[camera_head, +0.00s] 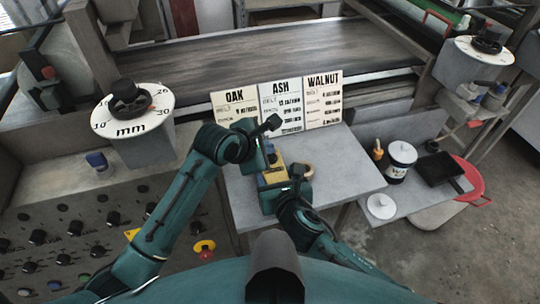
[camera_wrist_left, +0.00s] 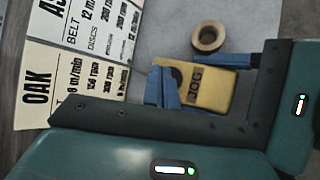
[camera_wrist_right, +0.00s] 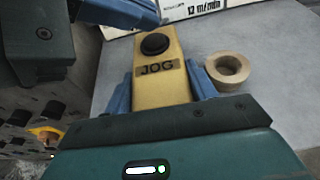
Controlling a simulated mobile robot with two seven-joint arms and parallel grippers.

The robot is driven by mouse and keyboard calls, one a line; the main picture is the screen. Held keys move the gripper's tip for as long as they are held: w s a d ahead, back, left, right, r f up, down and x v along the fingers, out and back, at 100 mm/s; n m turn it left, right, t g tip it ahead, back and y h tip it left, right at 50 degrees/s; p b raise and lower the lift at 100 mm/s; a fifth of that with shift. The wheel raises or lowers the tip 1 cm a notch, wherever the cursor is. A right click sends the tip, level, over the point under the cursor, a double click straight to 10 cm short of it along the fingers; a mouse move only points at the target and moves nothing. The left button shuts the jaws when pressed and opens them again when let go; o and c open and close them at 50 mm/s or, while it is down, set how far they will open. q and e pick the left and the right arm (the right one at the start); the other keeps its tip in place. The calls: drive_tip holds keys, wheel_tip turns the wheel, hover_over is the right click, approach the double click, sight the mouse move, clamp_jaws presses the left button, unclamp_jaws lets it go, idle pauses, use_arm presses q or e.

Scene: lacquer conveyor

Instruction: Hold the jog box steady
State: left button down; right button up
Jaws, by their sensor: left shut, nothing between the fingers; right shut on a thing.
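The jog box (camera_head: 271,176) is yellow, with a JOG label and a black round button (camera_wrist_right: 155,44). It is on the grey table (camera_head: 240,200) or just above it; I cannot tell which. My right gripper (camera_wrist_right: 160,92) is shut on the jog box, one blue finger along each side. My left gripper (camera_head: 269,154) is shut and empty, its blue fingertips (camera_wrist_left: 164,88) close to the button end of the box. In the left wrist view these fingers partly hide the button. I cannot tell whether they touch the box.
A tape roll (camera_wrist_right: 227,71) lies beside the box. The OAK, ASH and WALNUT cards (camera_head: 279,105) stand behind it at the table's back edge. A white jar (camera_head: 401,158) and a black tray (camera_head: 440,168) are to the right. A dial pedestal (camera_head: 133,108) stands left.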

use_arm(q)
drive_tip(key=shift+r, duration=0.15)
drive_tip(key=shift+r, duration=2.4)
use_arm(e)
drive_tip(key=o, duration=1.2)
drive_tip(key=shift+s, duration=0.1)
